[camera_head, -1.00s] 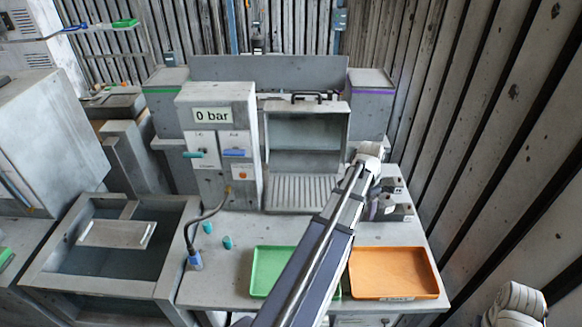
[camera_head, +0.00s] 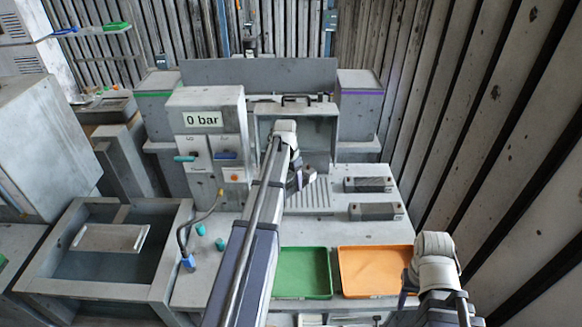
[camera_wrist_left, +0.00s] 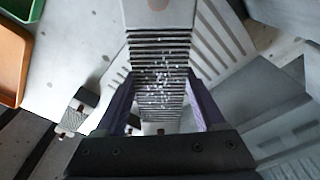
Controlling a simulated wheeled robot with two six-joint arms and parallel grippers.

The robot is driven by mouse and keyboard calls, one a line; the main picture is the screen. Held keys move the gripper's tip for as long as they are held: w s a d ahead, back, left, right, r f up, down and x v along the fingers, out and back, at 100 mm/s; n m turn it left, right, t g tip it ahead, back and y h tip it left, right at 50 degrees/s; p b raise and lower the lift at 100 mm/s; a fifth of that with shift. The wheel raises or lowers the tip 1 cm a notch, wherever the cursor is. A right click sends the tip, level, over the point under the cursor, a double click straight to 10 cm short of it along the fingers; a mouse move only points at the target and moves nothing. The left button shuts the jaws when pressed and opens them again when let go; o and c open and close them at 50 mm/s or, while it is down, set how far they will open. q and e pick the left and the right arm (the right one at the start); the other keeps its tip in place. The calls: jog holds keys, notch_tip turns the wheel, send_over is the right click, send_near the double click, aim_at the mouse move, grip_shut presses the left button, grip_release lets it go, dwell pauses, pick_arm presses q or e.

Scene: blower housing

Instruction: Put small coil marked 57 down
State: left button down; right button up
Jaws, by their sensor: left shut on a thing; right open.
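My left gripper (camera_head: 298,182) is in front of the open-fronted chamber (camera_head: 322,125), above its slatted floor (camera_head: 305,200). In the left wrist view, its two purple fingers (camera_wrist_left: 163,108) are shut on a grey finned coil (camera_wrist_left: 160,70) with a plain pale end block; no number can be read on it. In the head view my arm hides most of the coil. I cannot tell whether it touches the slats. My right gripper (camera_head: 408,283) is at the lower right, near the orange tray, open, its jaws mostly hidden behind its wrist.
Two grey blocks (camera_head: 370,185) (camera_head: 376,211) lie on the bench right of the slats. A green tray (camera_head: 303,272) and an orange tray (camera_head: 375,270) sit at the front. Left of the chamber stands a control box (camera_head: 208,150) reading 0 bar, with a hose and teal caps.

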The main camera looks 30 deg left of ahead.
pick_arm(q)
jog(key=shift+n, duration=0.3)
jog(key=w, duration=0.1)
jog(key=w+a, duration=0.1)
jog(key=w, duration=0.1)
jog(key=w+r, duration=0.1)
jog(key=w, duration=0.1)
jog(key=shift+w+a, duration=0.15)
jog(key=shift+f, duration=0.15)
notch_tip(320, 180, down, 7)
jog(key=b, duration=0.6)
jog(key=shift+r, duration=0.2)
jog(key=shift+f+b, duration=0.55)
jog(key=shift+b, duration=0.15)
grip_release()
jog(key=shift+r, duration=0.15)
jog(key=r+p, duration=0.5)
jog(key=s+r+p, duration=0.1)
jog(key=r+p, duration=0.1)
jog(key=shift+r+p, duration=0.25)
jog(key=shift+p, duration=0.1)
